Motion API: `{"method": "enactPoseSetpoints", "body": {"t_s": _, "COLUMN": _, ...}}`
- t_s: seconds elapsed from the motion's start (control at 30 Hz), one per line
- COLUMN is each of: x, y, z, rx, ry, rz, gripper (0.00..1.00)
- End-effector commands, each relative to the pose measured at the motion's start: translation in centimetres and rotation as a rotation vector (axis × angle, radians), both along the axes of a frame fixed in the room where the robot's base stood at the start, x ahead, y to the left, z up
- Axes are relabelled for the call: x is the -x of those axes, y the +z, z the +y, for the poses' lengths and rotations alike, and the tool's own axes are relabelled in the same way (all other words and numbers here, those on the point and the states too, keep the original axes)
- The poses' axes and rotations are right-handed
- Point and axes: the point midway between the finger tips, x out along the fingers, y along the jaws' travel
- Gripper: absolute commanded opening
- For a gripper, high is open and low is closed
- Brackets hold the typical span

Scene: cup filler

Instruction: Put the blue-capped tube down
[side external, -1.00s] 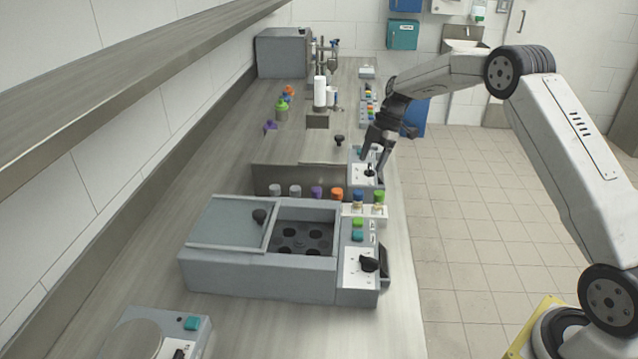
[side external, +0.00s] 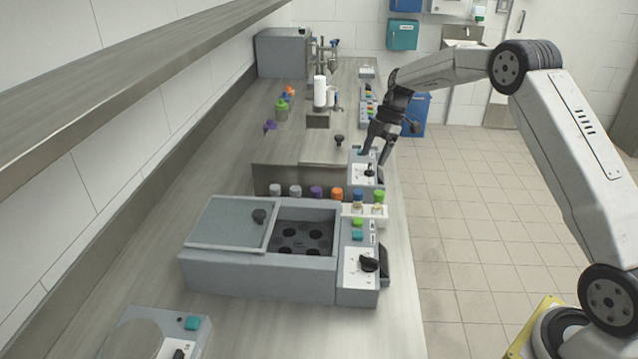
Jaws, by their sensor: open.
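The blue-capped tube (side external: 358,199) stands upright in a small white rack (side external: 351,212) behind the right end of the near grey bath. A green-capped tube (side external: 379,199) stands to its right in the same rack. My gripper (side external: 378,158) is open, with its fingers pointing down and no tube visible between them. It is apart from the blue-capped tube, above and beyond it in the picture, in front of the far unit's control panel. Its exact height is hard to tell.
The near grey bath (side external: 330,278) has a sliding lid (side external: 228,222) and a dark holed well. Several capped tubes, including a purple (side external: 316,193) and an orange one (side external: 337,194), line its back edge. A second unit (side external: 290,179) stands behind. The bench's right strip is clear.

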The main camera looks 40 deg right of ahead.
Motion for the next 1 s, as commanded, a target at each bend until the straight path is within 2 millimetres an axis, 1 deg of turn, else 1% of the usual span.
{"method": "enactPoseSetpoints", "body": {"t_s": 0.17, "x": 1.0, "y": 0.2, "z": 1.5, "rx": 0.034, "ry": -0.102, "rz": 0.040, "gripper": 0.77}}
{"method": "enactPoseSetpoints", "body": {"t_s": 0.27, "x": 2.1, "y": 0.3, "z": 2.8, "rx": 0.063, "ry": -0.196, "rz": 0.071, "gripper": 0.77}}
{"method": "enactPoseSetpoints", "body": {"t_s": 0.47, "x": 5.1, "y": 0.4, "z": 5.5, "rx": 0.127, "ry": -0.422, "rz": 0.124, "gripper": 0.77}}
{"method": "enactPoseSetpoints", "body": {"t_s": 0.77, "x": 10.8, "y": 0.2, "z": 9.3, "rx": 0.193, "ry": -0.761, "rz": 0.152, "gripper": 0.77}}
{"method": "enactPoseSetpoints", "body": {"t_s": 1.0, "x": 16.2, "y": -0.3, "z": 11.8, "rx": 0.205, "ry": -1.016, "rz": 0.143, "gripper": 0.77}}
